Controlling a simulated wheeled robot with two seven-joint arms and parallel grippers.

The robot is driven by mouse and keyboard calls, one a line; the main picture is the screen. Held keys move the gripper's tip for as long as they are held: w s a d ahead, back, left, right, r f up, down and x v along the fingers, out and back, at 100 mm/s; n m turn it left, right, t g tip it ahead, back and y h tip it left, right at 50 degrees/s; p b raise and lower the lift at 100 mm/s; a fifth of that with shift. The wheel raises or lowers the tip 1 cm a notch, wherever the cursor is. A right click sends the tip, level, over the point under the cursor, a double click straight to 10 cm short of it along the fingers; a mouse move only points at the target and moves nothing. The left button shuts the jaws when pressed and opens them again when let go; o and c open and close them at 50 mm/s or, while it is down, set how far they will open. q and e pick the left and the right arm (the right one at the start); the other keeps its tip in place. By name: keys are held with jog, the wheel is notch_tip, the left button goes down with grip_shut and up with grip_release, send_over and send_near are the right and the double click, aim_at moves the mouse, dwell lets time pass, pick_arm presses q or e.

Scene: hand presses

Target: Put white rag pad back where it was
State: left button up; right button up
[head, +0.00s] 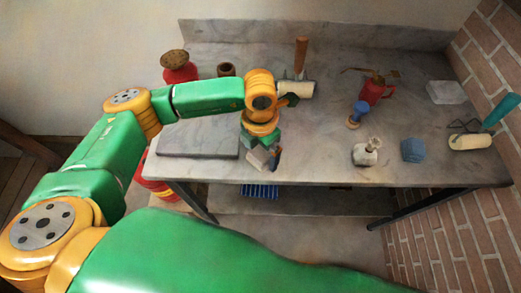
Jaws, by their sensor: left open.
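A small white bundle with a tied neck, which looks like the white rag pad (366,153), stands upright near the front edge of the grey table, right of centre. My left gripper (264,160) is open and points down over the table's front edge, well left of the bundle and apart from it. Its fingertips are small and partly hidden, and I cannot tell whether anything lies beneath them. My right gripper is not in view.
A blue pad (413,150) and a blue-topped tool (357,114) stand near the bundle. A red oil can (374,90), a pale block (445,92) and a teal-handled roller (470,141) are beyond. A grey slab (198,138) lies left. The front middle is clear.

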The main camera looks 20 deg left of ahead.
aim_at(260, 153)
pick_arm(q)
notch_tip(260, 153, up, 12)
jog(key=b, duration=0.1)
jog(key=shift+f, duration=0.2)
jog(key=shift+s, duration=0.1)
